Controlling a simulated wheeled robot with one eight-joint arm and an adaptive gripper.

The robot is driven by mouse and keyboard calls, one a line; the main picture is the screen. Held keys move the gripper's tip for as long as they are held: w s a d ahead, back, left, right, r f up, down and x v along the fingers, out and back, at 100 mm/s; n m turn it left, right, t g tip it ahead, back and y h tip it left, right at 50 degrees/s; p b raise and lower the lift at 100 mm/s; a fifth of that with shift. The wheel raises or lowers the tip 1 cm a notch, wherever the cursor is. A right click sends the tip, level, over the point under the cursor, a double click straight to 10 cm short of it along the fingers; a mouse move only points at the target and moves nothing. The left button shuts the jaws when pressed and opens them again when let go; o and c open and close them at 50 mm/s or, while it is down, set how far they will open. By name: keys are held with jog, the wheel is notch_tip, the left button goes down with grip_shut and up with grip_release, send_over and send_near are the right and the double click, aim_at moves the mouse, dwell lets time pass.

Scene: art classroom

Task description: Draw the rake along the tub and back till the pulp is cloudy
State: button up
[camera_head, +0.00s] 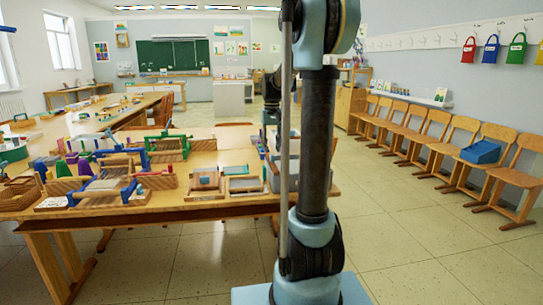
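A grey box-like container (273,180), possibly the tub, stands at the right end of the near wooden table (130,213). My arm hides much of it, and its contents do not show. I cannot make out a rake or any pulp. Behind my upright arm link, dark parts that look like the far end of my arm reach down over this end of the table. My gripper's fingers cannot be made out there, so whether it is open or shut does not show.
Shallow wooden trays (205,183) lie left of the container. Small looms (105,185), purple cones and a basket (20,192) crowd the table's left. The right floor (410,230) is clear.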

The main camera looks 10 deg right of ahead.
aim_at(272, 160)
jog(key=shift+f, duration=1.95)
grip_shut()
